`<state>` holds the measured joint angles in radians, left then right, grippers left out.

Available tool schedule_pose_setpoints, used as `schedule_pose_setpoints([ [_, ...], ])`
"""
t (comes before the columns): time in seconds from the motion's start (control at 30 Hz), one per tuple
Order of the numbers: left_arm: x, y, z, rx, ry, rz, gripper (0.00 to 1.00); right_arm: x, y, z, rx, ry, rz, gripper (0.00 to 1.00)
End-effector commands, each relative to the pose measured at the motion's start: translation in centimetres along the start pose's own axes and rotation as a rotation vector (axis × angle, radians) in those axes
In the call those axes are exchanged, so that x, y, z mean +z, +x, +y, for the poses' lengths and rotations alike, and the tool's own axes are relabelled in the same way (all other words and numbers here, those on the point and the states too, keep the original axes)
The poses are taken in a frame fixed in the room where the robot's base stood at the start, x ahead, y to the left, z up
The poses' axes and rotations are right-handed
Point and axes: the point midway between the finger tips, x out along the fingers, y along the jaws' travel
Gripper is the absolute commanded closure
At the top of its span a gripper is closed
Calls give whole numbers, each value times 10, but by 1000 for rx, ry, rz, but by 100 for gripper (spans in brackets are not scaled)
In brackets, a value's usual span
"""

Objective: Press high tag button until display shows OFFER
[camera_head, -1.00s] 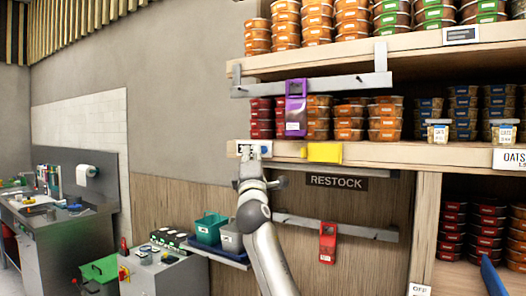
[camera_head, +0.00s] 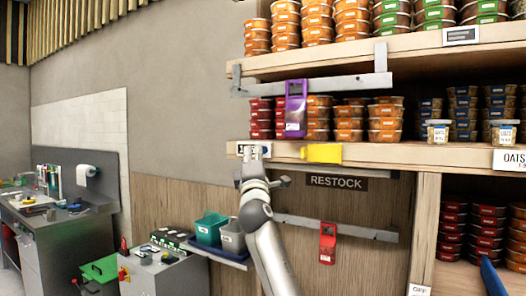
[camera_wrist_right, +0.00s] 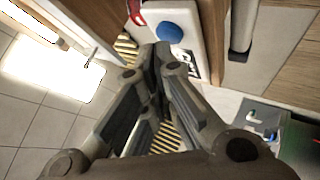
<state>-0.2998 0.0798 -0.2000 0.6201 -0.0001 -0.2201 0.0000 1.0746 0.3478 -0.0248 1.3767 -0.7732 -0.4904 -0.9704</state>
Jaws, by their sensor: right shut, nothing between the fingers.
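The high tag (camera_head: 241,149) is a small white tag on the front edge of the middle shelf, at its left end. My right gripper (camera_head: 254,151) is in front of it and hides part of it, so I cannot read its display. In the right wrist view a white tag body (camera_wrist_right: 189,14) carries a round blue button (camera_wrist_right: 169,33) and a partly hidden black-and-white display (camera_wrist_right: 190,64). The right gripper (camera_wrist_right: 161,48) is shut and empty, its tips close below the blue button; I cannot tell whether they touch it. My left gripper is not in view.
A purple holder (camera_head: 296,107) hangs from a grey rail above the middle shelf. A yellow piece (camera_head: 321,153) sits on the shelf edge right of the gripper. A red holder (camera_head: 327,243) hangs lower. Teal and grey bins (camera_head: 209,229) stand at lower left.

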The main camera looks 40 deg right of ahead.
Motion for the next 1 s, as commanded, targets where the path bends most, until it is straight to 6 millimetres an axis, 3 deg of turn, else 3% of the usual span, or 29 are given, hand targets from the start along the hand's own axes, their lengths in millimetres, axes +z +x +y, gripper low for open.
schedule_pose_setpoints([
  [1.0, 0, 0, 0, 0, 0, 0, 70, 4, 6, -4, -1, -1, -1, 100],
])
